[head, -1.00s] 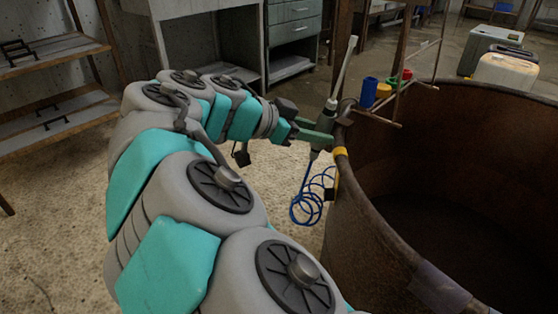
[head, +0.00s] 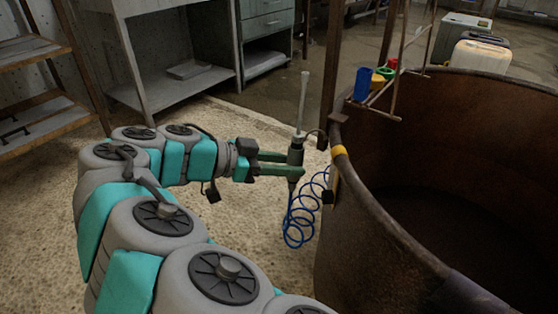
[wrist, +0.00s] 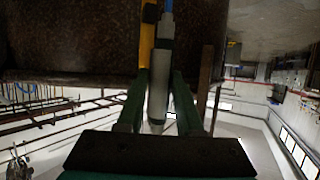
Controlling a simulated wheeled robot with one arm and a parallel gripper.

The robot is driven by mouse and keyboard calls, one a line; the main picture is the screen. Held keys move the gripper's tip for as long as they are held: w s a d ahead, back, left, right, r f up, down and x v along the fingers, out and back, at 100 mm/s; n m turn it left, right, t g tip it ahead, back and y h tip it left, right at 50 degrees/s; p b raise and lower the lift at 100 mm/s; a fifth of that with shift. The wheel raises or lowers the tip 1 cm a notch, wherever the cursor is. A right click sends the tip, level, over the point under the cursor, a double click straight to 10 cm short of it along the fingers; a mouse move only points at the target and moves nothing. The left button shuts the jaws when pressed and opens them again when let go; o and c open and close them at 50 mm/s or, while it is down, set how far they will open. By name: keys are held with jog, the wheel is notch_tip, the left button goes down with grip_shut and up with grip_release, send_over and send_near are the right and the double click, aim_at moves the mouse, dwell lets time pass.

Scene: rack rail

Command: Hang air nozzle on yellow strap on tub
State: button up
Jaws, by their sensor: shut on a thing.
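The air nozzle (head: 296,150) is a grey-green body with a long pale tube pointing up and a blue coiled hose hanging below. My gripper (head: 297,164) has its green fingers shut on the nozzle body and holds it upright, outside the tub and left of its rim. The yellow strap (head: 339,151) wraps over the rim of the rusty brown tub (head: 400,235), just right of the nozzle. In the wrist view the nozzle (wrist: 158,85) lies between my fingers, with the yellow strap (wrist: 146,45) close beside it. The exact gap between them cannot be told.
Blue (head: 362,84), yellow and red cups sit on a thin rack at the tub's far left rim. Pale canisters (head: 480,62) stand behind the tub. Shelves (head: 40,85) and a grey bench (head: 180,72) stand at the back left.

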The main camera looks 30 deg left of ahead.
jog(key=shift+w+d+f+b, duration=0.1)
jog(key=shift+w+d+b, duration=0.2)
jog(key=shift+b, duration=0.4)
jog(key=shift+w+d+b, duration=0.15)
jog(key=shift+d+b, duration=0.15)
jog(key=shift+d, duration=0.05)
jog(key=shift+w+d+b, duration=0.5)
jog(key=shift+d+b, duration=0.1)
jog(key=shift+d, duration=0.15)
jog(key=shift+w+d+b, duration=0.5)
jog(key=shift+d+b, duration=0.05)
jog(key=shift+d, duration=0.15)
jog(key=shift+f+b, duration=1.2)
jog(key=shift+b, duration=0.15)
jog(key=shift+f, duration=0.2)
jog(key=shift+f+b, duration=0.5)
jog(key=shift+f, duration=0.05)
